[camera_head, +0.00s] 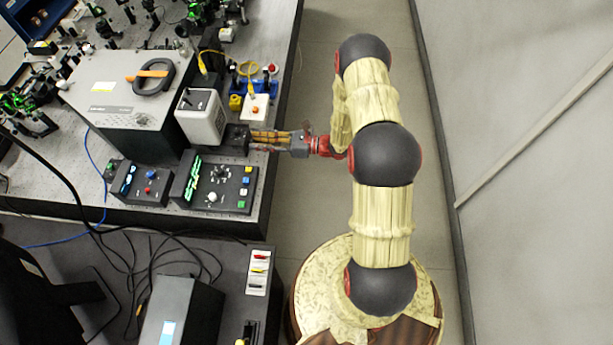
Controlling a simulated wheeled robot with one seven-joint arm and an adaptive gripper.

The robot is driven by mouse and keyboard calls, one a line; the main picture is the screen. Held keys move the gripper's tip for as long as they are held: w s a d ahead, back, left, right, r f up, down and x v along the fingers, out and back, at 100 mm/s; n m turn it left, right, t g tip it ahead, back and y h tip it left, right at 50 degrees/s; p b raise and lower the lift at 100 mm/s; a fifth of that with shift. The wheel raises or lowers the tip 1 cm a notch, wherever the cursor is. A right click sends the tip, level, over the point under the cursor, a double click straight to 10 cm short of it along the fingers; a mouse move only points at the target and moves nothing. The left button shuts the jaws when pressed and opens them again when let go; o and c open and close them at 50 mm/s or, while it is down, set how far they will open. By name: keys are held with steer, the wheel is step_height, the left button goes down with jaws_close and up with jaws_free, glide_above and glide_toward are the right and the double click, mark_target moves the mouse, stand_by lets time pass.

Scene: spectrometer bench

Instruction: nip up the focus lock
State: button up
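My gripper (252,140) reaches in from the right at the bench's right edge, with its fingers pointing left. Its fingertips are at or against a small dark block (236,138), just right of the white box (201,116). I cannot tell whether they touch it. The fingers look close together, but their gap is too small to judge. I cannot pick out the focus lock for certain; it may be on or near the dark block, partly hidden by the fingers.
Below the gripper is a black control panel (216,180) with knobs and coloured buttons. A smaller panel (142,184) lies left of it. A grey instrument (126,97) stands behind. A white box with an orange knob (254,109) is just above the fingers. The floor aisle (318,95) is clear.

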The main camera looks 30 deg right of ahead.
steer(key=n+b, duration=0.2)
steer(key=n, duration=0.4)
steer(key=shift+n, duration=0.3)
steer(key=n+b, duration=0.1)
steer(key=n, duration=0.2)
steer(key=n+b, duration=0.1)
steer(key=n, duration=0.3)
steer(key=v, duration=0.8)
steer(key=s+a+r+n+g+h, duration=0.2)
steer(key=s+a+g, duration=0.1)
steer(key=s+g, duration=0.4)
steer(key=s+a+r+n+g+h, duration=0.1)
steer(key=s+a+r+n+g, duration=0.2)
steer(key=s, duration=0.5)
steer(key=s+d+r+n+g+h+b, duration=0.1)
steer(key=s+r+n+h, duration=0.4)
steer(key=r, duration=0.5)
steer(key=s+d+h, duration=0.1)
steer(key=s+h, duration=0.1)
steer(key=h, duration=0.1)
steer(key=shift+h, duration=0.4)
